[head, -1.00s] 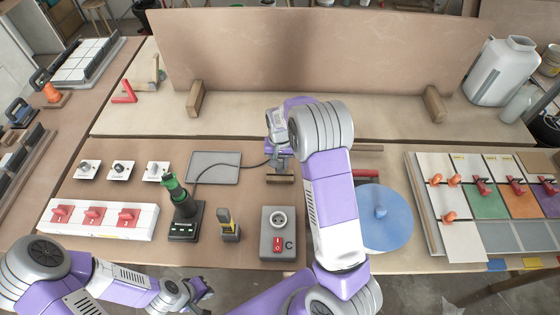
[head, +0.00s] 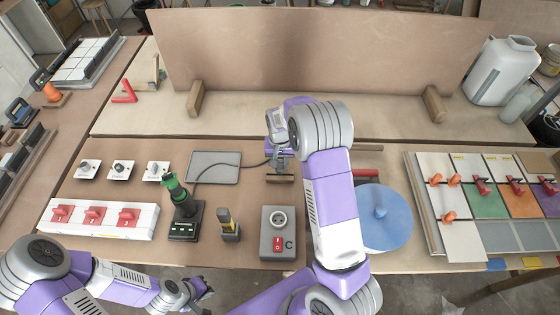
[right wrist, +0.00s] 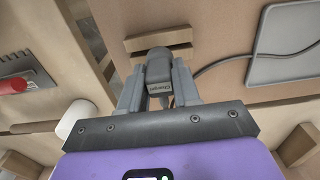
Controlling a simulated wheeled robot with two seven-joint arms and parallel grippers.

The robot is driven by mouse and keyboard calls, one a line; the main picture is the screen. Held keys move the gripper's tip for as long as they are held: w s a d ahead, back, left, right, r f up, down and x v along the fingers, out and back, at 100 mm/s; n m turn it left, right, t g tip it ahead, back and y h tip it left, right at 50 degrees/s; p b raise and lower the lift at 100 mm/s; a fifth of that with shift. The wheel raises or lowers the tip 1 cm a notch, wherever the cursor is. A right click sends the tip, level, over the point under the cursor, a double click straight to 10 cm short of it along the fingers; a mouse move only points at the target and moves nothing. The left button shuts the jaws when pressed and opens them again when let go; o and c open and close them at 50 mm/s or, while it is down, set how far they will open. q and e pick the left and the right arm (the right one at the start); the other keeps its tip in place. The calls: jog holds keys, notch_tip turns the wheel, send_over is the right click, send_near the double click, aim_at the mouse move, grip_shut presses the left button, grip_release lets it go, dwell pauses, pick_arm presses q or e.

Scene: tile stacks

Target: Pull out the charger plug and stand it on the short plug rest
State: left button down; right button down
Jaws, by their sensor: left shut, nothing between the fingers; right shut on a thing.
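My right gripper (head: 281,166) is at the back middle of the bench, seen in the head view beyond the purple forearm. It is shut on the grey charger plug (right wrist: 159,66), whose label reads "Charger" in the right wrist view. A low wooden block, which looks like the short plug rest (head: 280,179), is right by the plug; it also shows in the right wrist view (right wrist: 158,42). I cannot tell whether plug and block touch. The socket box marked C (head: 278,248) has an empty socket face. My left gripper (head: 203,292) is shut and empty at the front edge.
A white switch strip (head: 98,218), a small yellow-black tool (head: 228,225) and a blue disc (head: 385,220) stand nearby. A tall board (head: 310,50) is behind.

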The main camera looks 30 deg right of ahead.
jog(key=shift+f+b, duration=0.8)
jog(key=shift+f, duration=0.4)
jog(key=c, duration=0.7)
grip_release()
jog(key=shift+c, duration=0.2)
jog(key=shift+r, duration=0.1)
jog(key=shift+r+p, duration=2.35)
jog(key=shift+r, duration=0.65)
